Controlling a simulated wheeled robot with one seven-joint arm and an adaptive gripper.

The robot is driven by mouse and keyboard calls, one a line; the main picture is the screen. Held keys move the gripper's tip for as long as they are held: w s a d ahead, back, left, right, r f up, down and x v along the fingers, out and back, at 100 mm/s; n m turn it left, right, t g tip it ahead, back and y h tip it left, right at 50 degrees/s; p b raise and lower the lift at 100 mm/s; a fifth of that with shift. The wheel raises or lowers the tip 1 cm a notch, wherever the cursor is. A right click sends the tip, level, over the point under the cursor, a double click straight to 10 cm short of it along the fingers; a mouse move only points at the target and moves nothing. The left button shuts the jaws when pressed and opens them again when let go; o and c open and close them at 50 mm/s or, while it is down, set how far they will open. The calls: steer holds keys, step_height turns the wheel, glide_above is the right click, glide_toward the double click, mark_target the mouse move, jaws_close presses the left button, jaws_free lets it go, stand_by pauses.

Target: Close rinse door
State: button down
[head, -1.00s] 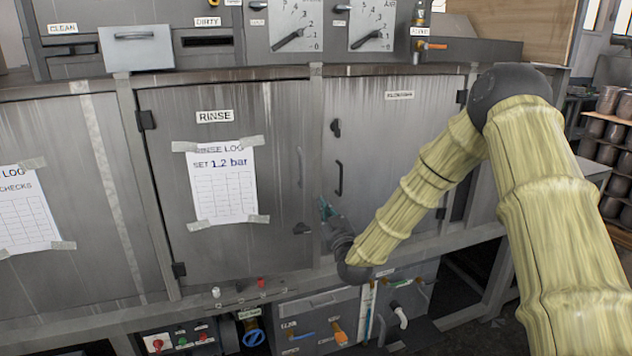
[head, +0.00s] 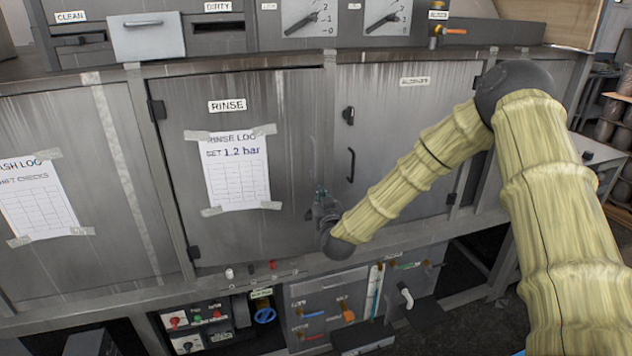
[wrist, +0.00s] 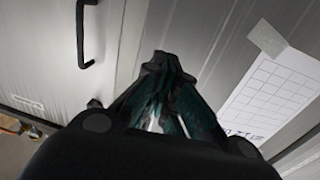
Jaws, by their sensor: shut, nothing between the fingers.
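The rinse door (head: 285,110) is a grey metal panel with a RINSE label and a taped log sheet (head: 238,172). It is hinged on the left and looks about flush with its frame; I cannot tell whether a small gap remains at its right edge. My gripper (head: 320,192) is shut and empty, in front of the door's lower right edge, covering its latch area. In the wrist view, the shut dark fingers (wrist: 165,65) point at the panel near the door's edge, with the log sheet (wrist: 270,95) at the right. Contact cannot be told.
A neighbouring door on the right has a black bar handle (head: 351,165) and a latch knob (head: 348,115). A ledge with small knobs (head: 272,265) runs below the rinse door. Valves and switches (head: 265,314) sit under it. A drawer (head: 148,37) is above.

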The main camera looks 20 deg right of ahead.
mark_target(315, 181)
steer(key=shift+w+d+p, duration=0.2)
steer(key=shift+w+p, duration=0.95)
steer(key=shift+w, duration=1.5)
